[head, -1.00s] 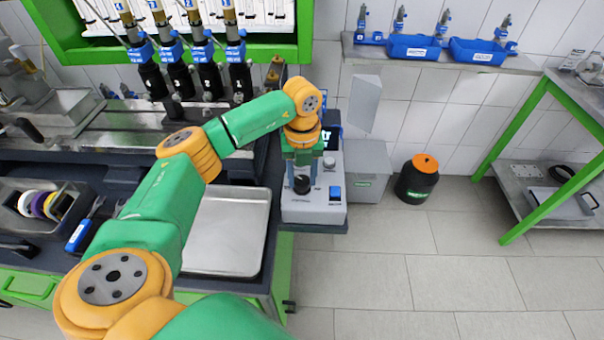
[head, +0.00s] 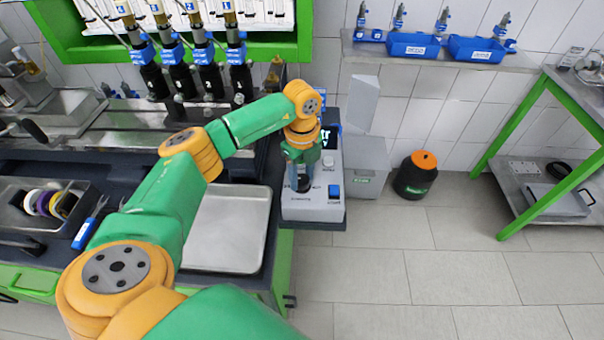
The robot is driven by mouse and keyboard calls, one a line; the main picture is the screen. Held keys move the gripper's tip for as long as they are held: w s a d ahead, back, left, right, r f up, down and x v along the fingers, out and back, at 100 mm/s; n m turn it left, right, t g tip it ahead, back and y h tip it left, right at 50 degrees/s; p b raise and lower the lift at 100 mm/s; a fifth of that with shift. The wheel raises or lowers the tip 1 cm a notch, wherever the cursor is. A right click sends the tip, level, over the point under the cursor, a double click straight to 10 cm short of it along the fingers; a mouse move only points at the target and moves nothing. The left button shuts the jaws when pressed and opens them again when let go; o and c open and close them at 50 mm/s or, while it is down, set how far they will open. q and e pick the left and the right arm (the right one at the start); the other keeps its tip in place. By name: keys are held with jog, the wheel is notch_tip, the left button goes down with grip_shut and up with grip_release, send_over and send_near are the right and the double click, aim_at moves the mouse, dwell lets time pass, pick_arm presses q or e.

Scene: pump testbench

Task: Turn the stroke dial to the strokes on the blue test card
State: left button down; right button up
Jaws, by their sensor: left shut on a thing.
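My left gripper (head: 301,178) points down over the grey control box (head: 318,208) at the right end of the bench. It is shut on a black dial (head: 303,187) on the front left of the box's top; the fingers partly cover the dial. A blue button (head: 334,191) sits right of the dial, and a small light knob (head: 328,161) sits behind it. A dark display (head: 329,137) at the back of the box is partly hidden by my wrist. Its reading and the dial's marks cannot be read. I cannot make out a blue test card. My right gripper is not in view.
A metal tray (head: 228,228) lies on the bench left of the box. A grey bin (head: 368,165) with a raised lid stands behind right, beside a black canister with an orange top (head: 415,175). Blue bins (head: 414,46) sit on the wall shelf. The floor at right is clear.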

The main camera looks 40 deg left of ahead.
aim_at(302, 178)
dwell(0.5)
pick_arm(q)
jog(key=shift+c, duration=1.8)
grip_release()
notch_tip(302, 178, up, 6)
jog(key=shift+r+b, duration=0.1)
jog(key=shift+b, duration=0.75)
jog(key=shift+r, duration=0.5)
jog(key=shift+f, duration=0.1)
